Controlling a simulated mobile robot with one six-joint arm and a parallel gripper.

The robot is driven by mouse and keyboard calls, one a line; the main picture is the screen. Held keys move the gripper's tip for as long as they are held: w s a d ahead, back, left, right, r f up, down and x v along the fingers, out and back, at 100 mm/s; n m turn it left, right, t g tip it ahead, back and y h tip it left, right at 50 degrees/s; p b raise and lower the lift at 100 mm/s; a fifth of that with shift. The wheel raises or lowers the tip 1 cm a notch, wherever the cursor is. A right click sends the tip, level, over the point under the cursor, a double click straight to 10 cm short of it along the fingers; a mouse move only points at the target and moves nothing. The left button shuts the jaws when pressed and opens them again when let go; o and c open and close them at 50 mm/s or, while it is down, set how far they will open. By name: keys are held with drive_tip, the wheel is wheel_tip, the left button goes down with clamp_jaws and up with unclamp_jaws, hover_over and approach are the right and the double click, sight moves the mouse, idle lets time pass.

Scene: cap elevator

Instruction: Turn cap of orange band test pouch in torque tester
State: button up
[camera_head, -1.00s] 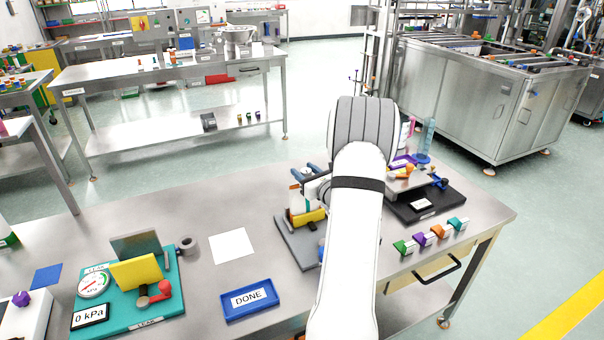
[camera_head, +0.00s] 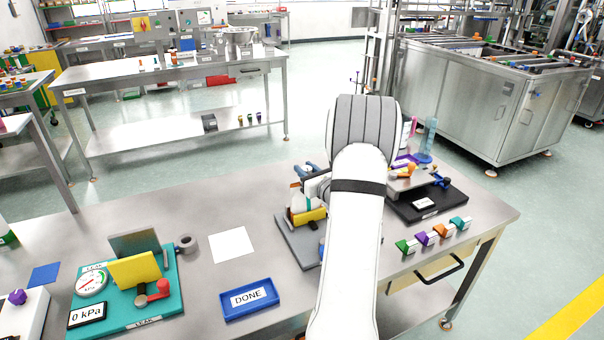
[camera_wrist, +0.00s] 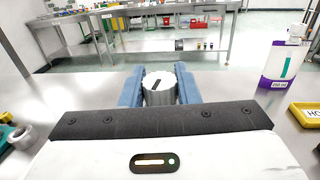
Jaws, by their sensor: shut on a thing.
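My gripper (camera_wrist: 160,88) has blue fingers on either side of a silver ribbed cylinder (camera_wrist: 158,88) with a black mark on its top, and is shut on it. I cannot tell whether this is the pouch's own cap. In the head view my gripper (camera_head: 305,171) is partly behind my arm, above a grey base (camera_head: 296,244) with a yellow clamp (camera_head: 308,217), which looks like the torque tester. A whitish pouch-like shape (camera_head: 301,203) sits in the clamp, with a small orange patch near its top. Most of it is hidden.
A teal leak tester (camera_head: 165,300), a blue DONE tray (camera_head: 249,298) and a white sheet (camera_head: 232,246) lie left of the arm. A black-based fixture (camera_head: 428,206) and several coloured clips (camera_head: 423,237) lie right. A purple-banded pouch (camera_wrist: 279,68) stands right in the wrist view.

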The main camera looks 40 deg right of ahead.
drive_tip(key=o, duration=1)
drive_tip(key=s, duration=0.2)
drive_tip(key=s+b, duration=0.1)
drive_tip(key=s, duration=0.4)
drive_tip(key=shift+s+a+b, duration=0.3)
drive_tip(key=shift+s+a, duration=0.05)
drive_tip(key=shift+a, duration=0.05)
